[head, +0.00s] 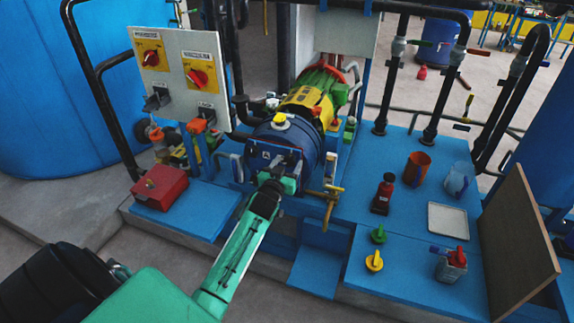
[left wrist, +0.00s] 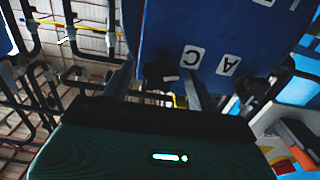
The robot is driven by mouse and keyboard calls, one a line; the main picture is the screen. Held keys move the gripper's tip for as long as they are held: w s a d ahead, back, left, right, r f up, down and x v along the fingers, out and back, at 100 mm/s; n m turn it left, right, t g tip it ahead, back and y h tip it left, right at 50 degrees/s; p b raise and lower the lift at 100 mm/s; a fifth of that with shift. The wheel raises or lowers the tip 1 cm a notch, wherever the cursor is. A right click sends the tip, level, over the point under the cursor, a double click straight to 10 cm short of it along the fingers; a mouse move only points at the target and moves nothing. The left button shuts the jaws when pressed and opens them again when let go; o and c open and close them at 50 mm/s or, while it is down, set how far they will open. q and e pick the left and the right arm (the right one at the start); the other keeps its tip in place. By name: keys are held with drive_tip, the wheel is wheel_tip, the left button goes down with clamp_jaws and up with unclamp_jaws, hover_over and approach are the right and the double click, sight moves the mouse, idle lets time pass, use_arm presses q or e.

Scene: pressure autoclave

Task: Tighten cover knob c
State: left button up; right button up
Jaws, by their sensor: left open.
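The blue autoclave (head: 290,137) stands at the middle of the head view. Its blue cover (left wrist: 215,35) fills the upper middle of the left wrist view and bears white labels, with the letters C and A readable. Cover knob c (left wrist: 158,76) is a dark knob beside the label C. My left gripper (head: 275,170) is right at the cover's front. In the left wrist view its open fingers (left wrist: 160,88) stand on either side of the dark knob; contact cannot be told. In the head view the gripper hides the knob. My right gripper is not in view.
A panel with two red switches (head: 197,77) stands at the left, above a red box (head: 159,187).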

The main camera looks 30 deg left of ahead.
use_arm(q)
drive_tip(key=c, duration=1)
